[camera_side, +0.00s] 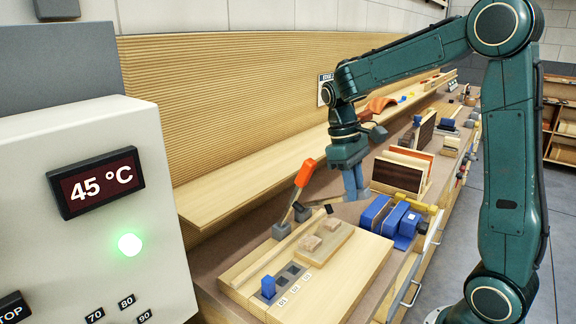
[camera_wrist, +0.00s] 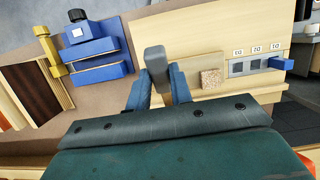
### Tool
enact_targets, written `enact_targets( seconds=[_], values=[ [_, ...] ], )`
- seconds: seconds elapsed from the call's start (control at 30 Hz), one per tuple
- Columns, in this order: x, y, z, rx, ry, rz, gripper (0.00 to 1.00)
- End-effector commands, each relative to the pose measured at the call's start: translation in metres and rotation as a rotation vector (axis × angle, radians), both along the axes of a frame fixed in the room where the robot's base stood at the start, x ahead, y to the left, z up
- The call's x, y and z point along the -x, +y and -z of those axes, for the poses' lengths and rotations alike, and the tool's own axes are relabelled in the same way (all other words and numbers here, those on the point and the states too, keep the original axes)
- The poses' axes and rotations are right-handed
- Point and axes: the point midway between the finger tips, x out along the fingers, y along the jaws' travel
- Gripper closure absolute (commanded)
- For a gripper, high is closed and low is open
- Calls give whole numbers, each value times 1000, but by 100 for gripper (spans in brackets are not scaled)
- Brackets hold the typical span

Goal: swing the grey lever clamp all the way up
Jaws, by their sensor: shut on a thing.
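My gripper (camera_side: 355,188) is low over the bench, behind the wooden board, with its blue fingers pointing down. In the wrist view, the grey lever clamp's handle (camera_wrist: 155,62) lies between the two blue fingers (camera_wrist: 160,90), and my gripper is shut on it. The fingers hide most of the handle in the side view, so its exact angle is hard to tell. A second lever with an orange handle (camera_side: 305,173) stands tilted upward from a grey base (camera_side: 281,230), left of my gripper.
A pale wooden board (camera_side: 350,265) with blocks and slots lies in front. Blue clamp-like blocks (camera_side: 390,216) stand right of my gripper; they also show in the wrist view (camera_wrist: 95,50). A rack of panels (camera_side: 402,170) is behind them. A control box (camera_side: 90,200) reads 45 °C.

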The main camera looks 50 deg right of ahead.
Motion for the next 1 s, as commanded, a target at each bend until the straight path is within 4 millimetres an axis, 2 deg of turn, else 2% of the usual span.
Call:
enact_targets(
  seconds=[0.27, 0.97, 1.0],
  values=[
    [-7, -6, -7, 12, 60, 12, 100],
    [-14, -2, -16, 1, 113, 20, 100],
    [-14, -2, -16, 1, 113, 20, 73]
  ],
)
